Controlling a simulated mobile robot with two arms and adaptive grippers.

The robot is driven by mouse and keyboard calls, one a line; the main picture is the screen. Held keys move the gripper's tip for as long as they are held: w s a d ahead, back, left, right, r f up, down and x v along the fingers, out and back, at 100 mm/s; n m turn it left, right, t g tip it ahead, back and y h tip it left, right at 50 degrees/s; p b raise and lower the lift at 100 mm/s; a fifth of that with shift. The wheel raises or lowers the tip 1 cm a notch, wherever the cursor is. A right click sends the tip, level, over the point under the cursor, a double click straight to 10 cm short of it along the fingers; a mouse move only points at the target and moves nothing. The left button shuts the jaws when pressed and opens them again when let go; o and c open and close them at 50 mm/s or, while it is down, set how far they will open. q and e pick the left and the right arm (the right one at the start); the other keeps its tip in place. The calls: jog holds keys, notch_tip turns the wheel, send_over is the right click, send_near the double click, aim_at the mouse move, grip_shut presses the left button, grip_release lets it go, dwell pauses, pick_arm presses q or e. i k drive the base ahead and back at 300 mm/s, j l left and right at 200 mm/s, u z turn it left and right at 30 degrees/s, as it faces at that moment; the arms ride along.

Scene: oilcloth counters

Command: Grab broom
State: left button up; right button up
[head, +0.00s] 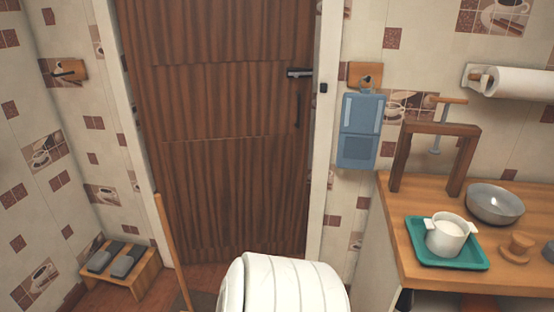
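A thin wooden stick (172,245), which looks like the broom's handle, stands at a slight tilt in front of the brown door's lower left side in the head view. Its top end is free and touches no gripper. Its lower end runs out of the bottom of the picture, so the broom's head is hidden. Neither of my grippers shows in this view.
A low wooden stool (139,280) with grey slippers stands left of the stick. A closed brown door (225,130) is behind. At right, a wooden counter (406,250) holds a teal tray (477,262) with a white pot, a glass bowl and a wooden frame.

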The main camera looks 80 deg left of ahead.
aim_at(158, 199)
jog(key=u, duration=3.65)
jog(key=i+j, duration=0.1)
jog(key=i, duration=0.15)
